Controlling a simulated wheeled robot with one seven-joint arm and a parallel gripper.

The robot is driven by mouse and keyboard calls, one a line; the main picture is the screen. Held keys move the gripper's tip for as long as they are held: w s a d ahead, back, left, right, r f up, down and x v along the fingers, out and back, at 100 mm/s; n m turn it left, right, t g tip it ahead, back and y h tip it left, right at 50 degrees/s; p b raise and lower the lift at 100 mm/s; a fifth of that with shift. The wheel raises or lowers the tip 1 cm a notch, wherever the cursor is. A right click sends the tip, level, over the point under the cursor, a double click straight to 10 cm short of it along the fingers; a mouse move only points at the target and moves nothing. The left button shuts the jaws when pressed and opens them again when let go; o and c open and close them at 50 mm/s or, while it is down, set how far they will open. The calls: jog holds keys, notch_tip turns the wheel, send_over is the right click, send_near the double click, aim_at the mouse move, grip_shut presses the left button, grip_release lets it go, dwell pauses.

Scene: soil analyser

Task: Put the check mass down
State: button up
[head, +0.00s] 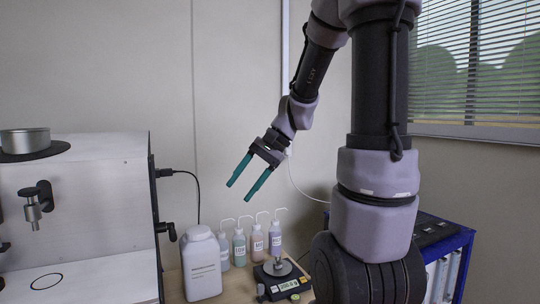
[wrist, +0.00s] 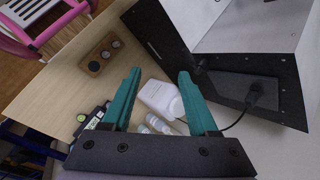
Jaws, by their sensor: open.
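A small metal check mass (head: 281,262) with a narrow upper part stands upright on the pan of the black balance (head: 283,286). The balance's display is lit, but its reading is too small to be sure of. My gripper (head: 239,191) is open and empty, well above and to the left of the balance, apart from the mass. In the wrist view my two teal fingers (wrist: 160,73) are spread with nothing held between them. A corner of the balance (wrist: 85,122) shows at left there; the mass is hidden.
A white jug (head: 201,264) and several wash bottles (head: 257,240) stand left of and behind the balance. A large metal analyser (head: 85,210) fills the left. A wooden block (wrist: 101,55) with round sockets lies on the bench. A blue cabinet (head: 445,258) stands right.

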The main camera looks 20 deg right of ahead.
jog(key=s+d+r+n+t+h, duration=0.3)
jog(key=s+r+n+t+h, duration=0.1)
jog(key=s+r, duration=0.4)
jog(key=shift+s+r+t+h, duration=0.4)
jog(key=shift+s+t+h, duration=0.35)
jog(key=shift+t, duration=0.15)
